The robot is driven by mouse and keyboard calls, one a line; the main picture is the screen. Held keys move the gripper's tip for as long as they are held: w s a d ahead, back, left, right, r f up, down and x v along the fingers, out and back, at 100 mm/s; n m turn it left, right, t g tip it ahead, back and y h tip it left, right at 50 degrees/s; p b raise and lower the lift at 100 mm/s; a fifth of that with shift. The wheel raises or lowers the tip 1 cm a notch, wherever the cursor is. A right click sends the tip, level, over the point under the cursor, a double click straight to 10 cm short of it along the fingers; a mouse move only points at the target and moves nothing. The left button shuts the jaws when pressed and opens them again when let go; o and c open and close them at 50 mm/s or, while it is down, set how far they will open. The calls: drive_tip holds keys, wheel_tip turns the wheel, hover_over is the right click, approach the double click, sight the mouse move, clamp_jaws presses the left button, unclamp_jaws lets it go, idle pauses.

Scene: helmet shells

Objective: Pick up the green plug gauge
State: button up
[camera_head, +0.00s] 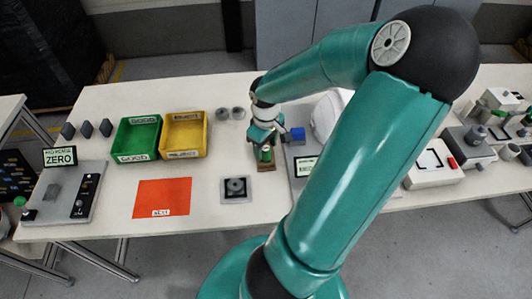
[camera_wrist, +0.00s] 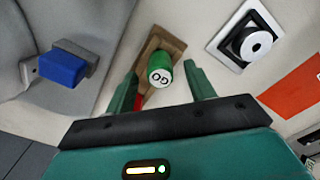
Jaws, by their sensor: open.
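The green plug gauge (camera_wrist: 160,70) has a pale end face marked "GO" in the wrist view. It sits at a brown wooden holder (camera_wrist: 174,44) on the table, and a bit of red shows beside it. In the head view the gauge (camera_head: 265,154) shows just below my gripper (camera_head: 263,146), with the holder (camera_head: 266,167) under it. In the wrist view my gripper (camera_wrist: 162,88) is open, with one finger on each side of the gauge. Gaps show between gauge and fingers, so I see no clear contact. The gauge's lower part is hidden.
A blue block (camera_head: 298,134) on a grey device stands close right of my gripper. A square plate with a dark ring (camera_head: 236,187) and an orange sheet (camera_head: 162,198) lie left. Green (camera_head: 136,138) and yellow (camera_head: 183,135) bins stand farther left. Bare table surrounds the holder's left side.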

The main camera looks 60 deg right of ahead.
drive_tip(key=shift+f, duration=0.95)
drive_tip(key=shift+c, duration=0.2)
drive_tip(key=c, duration=0.9)
drive_tip(key=shift+r, duration=0.15)
